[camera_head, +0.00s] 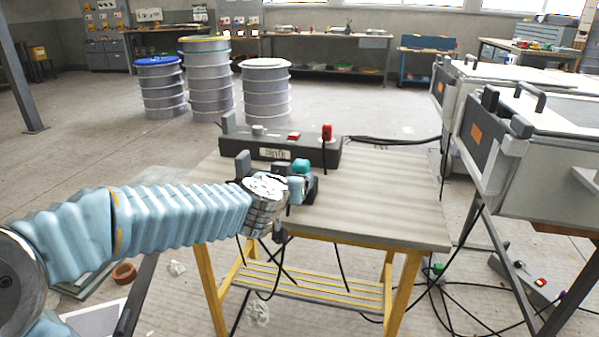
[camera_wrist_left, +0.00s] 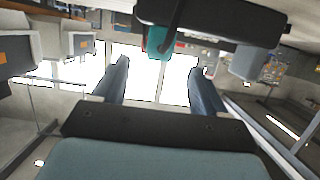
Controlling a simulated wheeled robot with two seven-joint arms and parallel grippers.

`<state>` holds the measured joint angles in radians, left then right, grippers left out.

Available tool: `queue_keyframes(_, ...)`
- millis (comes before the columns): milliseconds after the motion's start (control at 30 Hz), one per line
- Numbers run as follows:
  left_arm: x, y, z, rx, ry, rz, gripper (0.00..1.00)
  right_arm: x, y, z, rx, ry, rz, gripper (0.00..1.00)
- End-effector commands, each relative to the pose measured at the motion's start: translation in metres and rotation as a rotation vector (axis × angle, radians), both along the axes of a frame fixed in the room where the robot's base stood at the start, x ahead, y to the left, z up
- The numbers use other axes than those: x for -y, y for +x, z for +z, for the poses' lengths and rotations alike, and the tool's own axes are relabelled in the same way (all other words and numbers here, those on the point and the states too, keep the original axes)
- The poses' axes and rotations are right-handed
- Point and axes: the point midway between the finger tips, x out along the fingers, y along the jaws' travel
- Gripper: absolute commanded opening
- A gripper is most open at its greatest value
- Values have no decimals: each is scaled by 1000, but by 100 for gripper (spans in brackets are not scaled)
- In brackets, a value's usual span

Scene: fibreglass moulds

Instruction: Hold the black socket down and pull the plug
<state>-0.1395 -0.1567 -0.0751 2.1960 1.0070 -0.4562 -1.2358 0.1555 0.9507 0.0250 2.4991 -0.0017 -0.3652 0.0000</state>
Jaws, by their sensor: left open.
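A teal plug (camera_head: 301,166) sits at a small black socket (camera_head: 281,167) near the left front of the grey-topped table. The teal plug also shows in the left wrist view (camera_wrist_left: 159,42), against the dark underside of a black block (camera_wrist_left: 215,16) at the top. My left gripper (camera_head: 297,187) is by the plug and hides part of the socket in the head view. In the left wrist view its two fingers (camera_wrist_left: 159,72) stand apart, with the teal plug beyond the gap between their tips. Nothing is between the fingers. My right gripper is not in view.
A long dark socket box (camera_head: 275,153) with a red plug (camera_head: 327,132) lies behind the black socket. The table (camera_head: 390,200) is clear on its right. Black cables hang below. Large grey cases (camera_head: 535,150) stand at the right, and drums (camera_head: 265,95) stand behind.

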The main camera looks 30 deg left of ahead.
Motion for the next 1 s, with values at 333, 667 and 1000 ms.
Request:
queue_keyframes(333,-17,71,-27,-2,0,2,72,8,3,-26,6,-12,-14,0)
queue_keyframes(667,-25,104,-35,-1,0,1,72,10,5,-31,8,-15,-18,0)
queue_keyframes(1000,-26,106,-35,-1,-1,1,65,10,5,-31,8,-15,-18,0)
